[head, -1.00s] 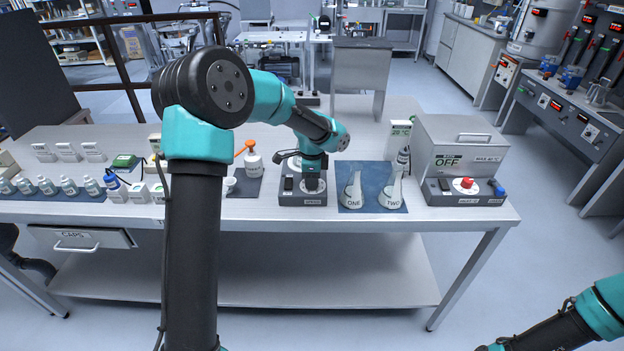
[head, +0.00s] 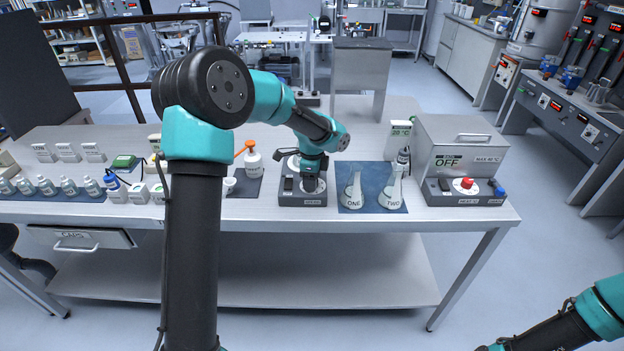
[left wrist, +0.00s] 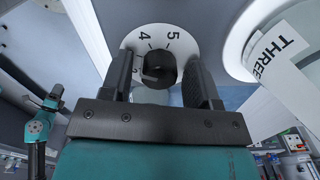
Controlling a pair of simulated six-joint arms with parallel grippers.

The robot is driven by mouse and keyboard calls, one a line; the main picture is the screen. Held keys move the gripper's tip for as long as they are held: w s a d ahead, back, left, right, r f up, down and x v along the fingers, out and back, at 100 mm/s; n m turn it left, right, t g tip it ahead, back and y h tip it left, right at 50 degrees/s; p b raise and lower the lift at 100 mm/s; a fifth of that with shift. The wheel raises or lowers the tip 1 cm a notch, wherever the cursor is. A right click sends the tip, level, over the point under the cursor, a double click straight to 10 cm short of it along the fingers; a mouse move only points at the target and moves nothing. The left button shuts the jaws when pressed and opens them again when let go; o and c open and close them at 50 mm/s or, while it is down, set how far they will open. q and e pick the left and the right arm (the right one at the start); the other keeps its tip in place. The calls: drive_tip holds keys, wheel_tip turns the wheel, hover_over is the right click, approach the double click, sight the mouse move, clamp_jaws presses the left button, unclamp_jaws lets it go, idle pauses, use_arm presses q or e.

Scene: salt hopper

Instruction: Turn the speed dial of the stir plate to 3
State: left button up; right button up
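The stir plate (head: 289,199) is a dark grey box on the bench, left of the blue mat. Its speed dial (left wrist: 159,68) is a black knob on a white scale in the left wrist view. The 4 and 5 show; the other numbers are hidden or unclear, and I cannot tell where the knob points. My left gripper (head: 311,186) points down over the plate's front right part and hides the dial in the head view. Its fingers stand on both sides of the knob, with a visible gap. My right gripper is not in view; only part of my right arm shows.
A vessel labelled THREE (left wrist: 280,45) is close beside the dial. Flasks ONE (head: 353,194) and TWO (head: 391,193) stand on the blue mat to the right. The heater box (head: 462,150) is farther right.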

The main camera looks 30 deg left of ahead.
use_arm(q)
drive_tip(key=shift+o, duration=0.3)
wheel_tip(320, 180, up, 17)
drive_tip(key=shift+r, duration=0.2)
idle(0.4)
idle(0.4)
